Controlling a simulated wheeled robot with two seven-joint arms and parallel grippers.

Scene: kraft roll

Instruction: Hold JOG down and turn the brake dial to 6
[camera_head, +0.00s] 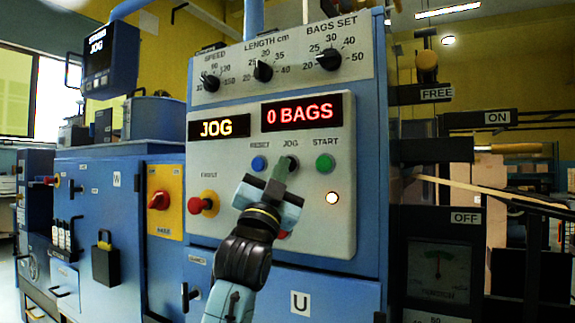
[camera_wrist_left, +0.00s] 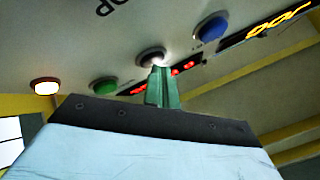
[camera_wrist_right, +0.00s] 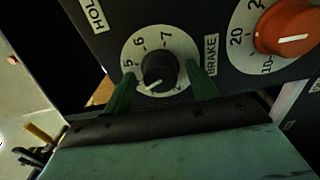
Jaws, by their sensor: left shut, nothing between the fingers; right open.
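My left gripper (camera_head: 284,168) is shut and empty, its green fingertips at the JOG button (camera_head: 291,163) on the control panel. In the left wrist view the fingertips (camera_wrist_left: 161,72) meet the JOG button (camera_wrist_left: 151,57), partly covering it; how far it is pressed I cannot tell. The displays read JOG and 0 BAGS. In the right wrist view my right gripper (camera_wrist_right: 163,92) is open, with one green finger on each side of the black brake dial (camera_wrist_right: 160,68). Contact is unclear. The dial's white mark points to the lower left, away from 6. The head view does not show the right gripper.
The blue RESET button (camera_head: 259,163) and green START button (camera_head: 324,163) flank JOG. A red mushroom button (camera_head: 204,203) is at the panel's left. An orange knob (camera_wrist_right: 288,28) sits close to the brake dial. A yellow-tipped lever (camera_head: 520,148) sticks out at right.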

